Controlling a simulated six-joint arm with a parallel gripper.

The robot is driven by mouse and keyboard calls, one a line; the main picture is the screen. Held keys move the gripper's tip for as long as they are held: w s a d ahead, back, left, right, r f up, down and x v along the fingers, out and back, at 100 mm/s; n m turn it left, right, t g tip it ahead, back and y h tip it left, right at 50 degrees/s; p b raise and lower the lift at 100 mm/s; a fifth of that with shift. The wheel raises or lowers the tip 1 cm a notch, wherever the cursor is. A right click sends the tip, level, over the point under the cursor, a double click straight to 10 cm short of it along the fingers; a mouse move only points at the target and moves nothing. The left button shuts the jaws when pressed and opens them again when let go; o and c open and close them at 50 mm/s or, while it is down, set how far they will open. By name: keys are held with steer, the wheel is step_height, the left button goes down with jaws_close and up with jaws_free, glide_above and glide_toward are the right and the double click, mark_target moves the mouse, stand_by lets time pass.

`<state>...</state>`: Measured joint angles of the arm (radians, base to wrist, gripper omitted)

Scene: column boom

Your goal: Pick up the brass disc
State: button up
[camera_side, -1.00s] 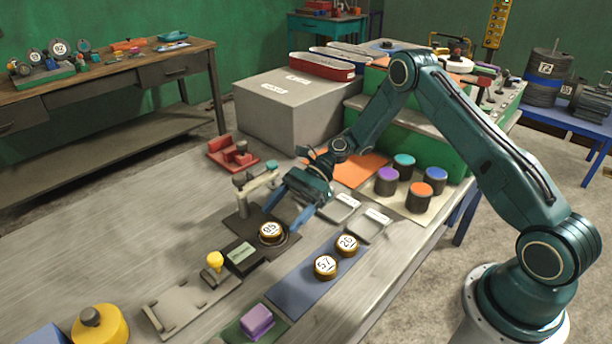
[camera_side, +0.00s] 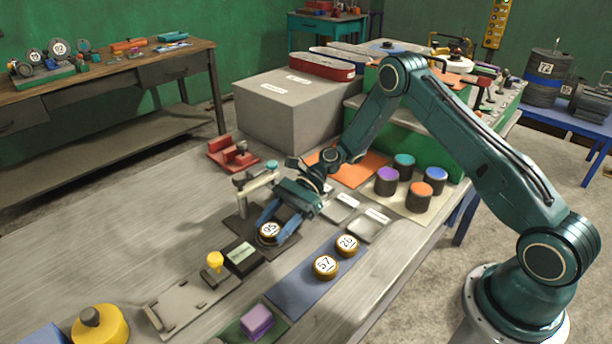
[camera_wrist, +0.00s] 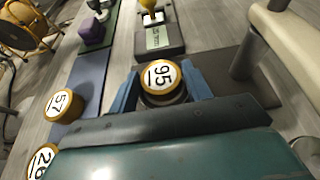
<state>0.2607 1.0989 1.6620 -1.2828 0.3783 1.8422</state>
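A brass-rimmed disc (camera_side: 269,231) with a white face marked 95 sits on a dark plate (camera_side: 240,222) on the bench. My gripper (camera_side: 279,224) is low over it, its blue fingers spread on either side of the disc. In the wrist view the 95 disc (camera_wrist: 161,76) lies between the fingertips (camera_wrist: 162,88); any contact is too fine to tell. Two similar brass-rimmed discs, one marked 57 (camera_side: 326,267) and one that reads 20 or 26 (camera_side: 347,246), lie on a blue mat (camera_side: 292,291), apart from my gripper.
A post with a horizontal arm (camera_side: 258,181) stands close behind my gripper. A black block with a green label (camera_side: 243,253) and a yellow-knobbed fixture (camera_side: 215,262) are in front left. Grey trays (camera_side: 370,228) lie right.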

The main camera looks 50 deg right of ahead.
mark_target(275, 225)
steer(key=c, duration=0.8)
steer(key=shift+r, duration=0.15)
steer(key=shift+r, duration=4.9)
steer(key=shift+w, duration=0.1)
steer(key=d+r+m+t+h, duration=0.1)
steer(key=d+m+t+h, duration=0.2)
steer(key=d+m+t, duration=0.1)
steer(key=d+r+m+t+h, duration=0.2)
steer(key=d+m+t+h, duration=0.1)
steer(key=d+m+t, duration=0.1)
steer(key=d+r+m+t+h, duration=0.2)
steer(key=d+m+t+h, duration=0.1)
steer(key=d+m+t, duration=0.1)
steer(key=shift+d+r+m+t+h, duration=0.15)
steer(key=shift+m+t, duration=0.1)
steer(key=shift+m, duration=0.4)
steer(key=shift+a+r+m+t+h, duration=0.15)
steer(key=shift+m+t, duration=0.1)
steer(key=shift+m, duration=0.4)
